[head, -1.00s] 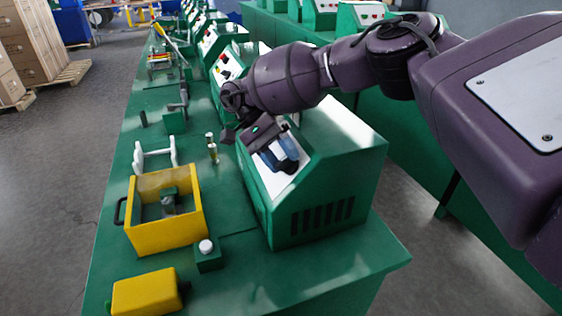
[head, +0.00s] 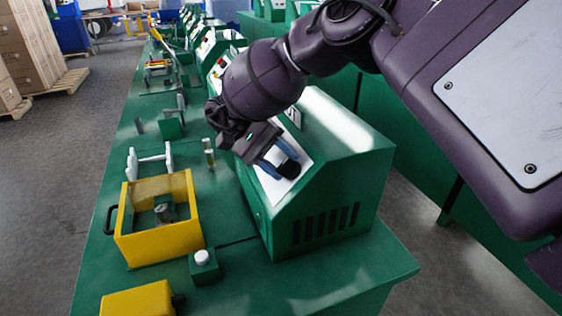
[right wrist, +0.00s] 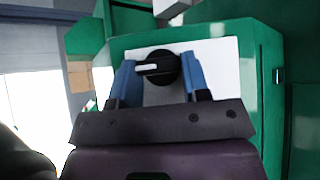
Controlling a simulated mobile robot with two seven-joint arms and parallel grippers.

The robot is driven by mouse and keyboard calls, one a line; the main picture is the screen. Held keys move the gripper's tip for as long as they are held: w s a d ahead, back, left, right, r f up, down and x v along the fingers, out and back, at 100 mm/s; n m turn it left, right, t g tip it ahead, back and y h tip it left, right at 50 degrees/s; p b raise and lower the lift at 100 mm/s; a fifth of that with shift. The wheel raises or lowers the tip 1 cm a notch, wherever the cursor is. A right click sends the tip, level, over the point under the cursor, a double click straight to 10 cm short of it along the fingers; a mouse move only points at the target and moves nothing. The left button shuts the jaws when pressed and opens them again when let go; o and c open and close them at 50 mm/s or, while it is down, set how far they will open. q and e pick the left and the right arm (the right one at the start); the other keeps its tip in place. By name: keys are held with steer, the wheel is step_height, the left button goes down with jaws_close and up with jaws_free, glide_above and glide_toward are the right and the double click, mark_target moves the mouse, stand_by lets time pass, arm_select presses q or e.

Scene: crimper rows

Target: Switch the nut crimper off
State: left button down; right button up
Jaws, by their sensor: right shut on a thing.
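The nut crimper's control box (head: 330,165) is a green cabinet with a sloped white panel (head: 272,188) in the head view. A black rotary knob (head: 289,169) with a white pointer mark sits on that panel; it also shows in the right wrist view (right wrist: 160,68). My right gripper (head: 280,162) is at the panel, its two blue fingers on either side of the knob, shut on it. In the right wrist view (right wrist: 158,80) the pointer mark lies towards the left finger. My gripper and arm hide part of the panel. My left gripper is not in view.
A yellow open frame (head: 160,250), a white button on a green block (head: 203,262) and a yellow box (head: 138,300) sit on the green bench (head: 240,285), left of the control box. More green control boxes stand in a row behind.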

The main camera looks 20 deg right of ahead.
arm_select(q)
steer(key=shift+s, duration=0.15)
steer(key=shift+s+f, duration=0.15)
arm_select(e)
steer(key=o, duration=0.9)
